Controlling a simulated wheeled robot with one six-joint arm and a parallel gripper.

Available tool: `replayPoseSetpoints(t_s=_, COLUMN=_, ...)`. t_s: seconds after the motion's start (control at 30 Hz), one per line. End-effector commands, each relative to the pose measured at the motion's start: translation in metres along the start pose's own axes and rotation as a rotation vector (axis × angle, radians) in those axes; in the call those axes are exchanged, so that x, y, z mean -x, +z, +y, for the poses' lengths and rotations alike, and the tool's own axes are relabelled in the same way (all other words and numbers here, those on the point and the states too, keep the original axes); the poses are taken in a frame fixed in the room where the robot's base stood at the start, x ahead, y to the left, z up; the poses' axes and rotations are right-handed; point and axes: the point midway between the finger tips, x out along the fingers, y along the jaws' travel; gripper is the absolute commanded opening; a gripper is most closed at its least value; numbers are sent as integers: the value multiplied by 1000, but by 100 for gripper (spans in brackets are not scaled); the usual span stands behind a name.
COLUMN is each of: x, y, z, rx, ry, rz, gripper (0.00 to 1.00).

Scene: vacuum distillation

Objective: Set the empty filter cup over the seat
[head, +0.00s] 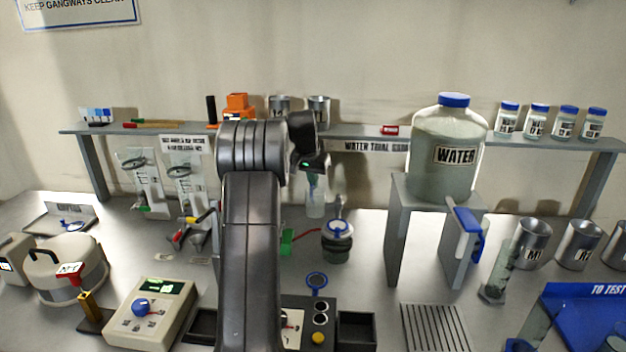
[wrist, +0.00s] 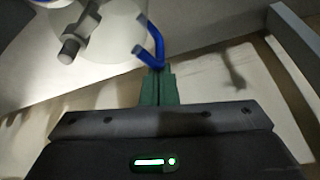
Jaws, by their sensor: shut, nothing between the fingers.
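My gripper (wrist: 158,72) shows in the wrist view with its green fingers shut together and empty. A blue bent piece (wrist: 152,45) lies right at the fingertips; I cannot tell whether they touch. In the head view my arm hides most of the gripper. A blue-rimmed piece (head: 72,226) lies by a sign at the far left. I cannot tell for sure which of these is the filter cup or the seat.
A pale vessel (wrist: 105,25) with a grey clamp knob (wrist: 70,48) is close to my fingers in the wrist view. A water jar (head: 449,150) stands on a grey stand at right. A shelf (head: 365,132) runs along the back. Bench space left of the stand is partly clear.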

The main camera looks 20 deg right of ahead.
Motion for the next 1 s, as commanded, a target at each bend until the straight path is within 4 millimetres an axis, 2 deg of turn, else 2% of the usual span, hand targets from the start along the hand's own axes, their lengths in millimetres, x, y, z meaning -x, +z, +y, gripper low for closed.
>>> replayPoseSetpoints(t_s=0.27, x=2, y=3, z=-1, rx=30, ry=-11, rz=0, gripper=0)
replayPoseSetpoints(t_s=0.47, x=5, y=12, z=-2, rx=124, ry=-44, rz=-1, gripper=0)
replayPoseSetpoints(t_s=1.0, x=21, y=54, z=4, rx=583, ry=-207, rz=1, gripper=0)
